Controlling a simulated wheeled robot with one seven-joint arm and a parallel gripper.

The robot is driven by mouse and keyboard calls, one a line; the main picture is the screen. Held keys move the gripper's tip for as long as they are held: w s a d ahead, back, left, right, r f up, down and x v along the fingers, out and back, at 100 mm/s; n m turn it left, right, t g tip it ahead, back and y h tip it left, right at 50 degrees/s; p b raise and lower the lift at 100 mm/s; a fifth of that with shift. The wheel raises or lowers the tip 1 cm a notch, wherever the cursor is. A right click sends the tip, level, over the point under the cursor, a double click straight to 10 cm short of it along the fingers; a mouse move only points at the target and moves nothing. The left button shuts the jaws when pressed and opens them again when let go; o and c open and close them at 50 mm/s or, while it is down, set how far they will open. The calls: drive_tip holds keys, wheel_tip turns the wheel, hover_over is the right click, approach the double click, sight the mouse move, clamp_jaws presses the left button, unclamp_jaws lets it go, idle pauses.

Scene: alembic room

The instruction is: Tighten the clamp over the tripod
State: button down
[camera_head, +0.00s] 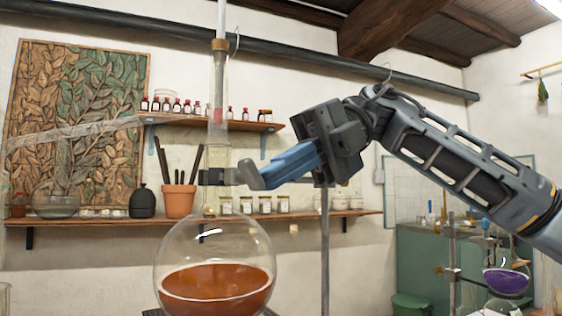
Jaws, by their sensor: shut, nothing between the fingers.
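A round glass flask (214,246) holding orange-brown liquid stands upright at lower centre, with a tall neck. A dark clamp (213,177) sits at the flask's neck. A grey vertical stand rod (325,255) rises to the right of the flask. The tripod cannot be made out clearly; only dark bits show below the flask at the frame's bottom edge. My gripper (256,181), with blue fingers, is shut and empty. Its tips point left, close to the clamp's right side; I cannot tell if they touch. The gripper hides the part between the clamp and the rod.
A long glass tube (75,141) slants in from the left. Wall shelves (95,221) behind carry bottles, jars and a terracotta pot (179,200). At right, a flask of purple liquid (506,281) hangs on another stand before a green cabinet (420,262).

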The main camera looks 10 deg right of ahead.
drive_tip(key=shift+f+p, duration=0.5)
drive_tip(key=shift+f, duration=0.45)
drive_tip(key=shift+r, duration=0.1)
idle(0.4)
drive_tip(key=shift+r+p, duration=0.75)
drive_tip(key=shift+r, duration=0.05)
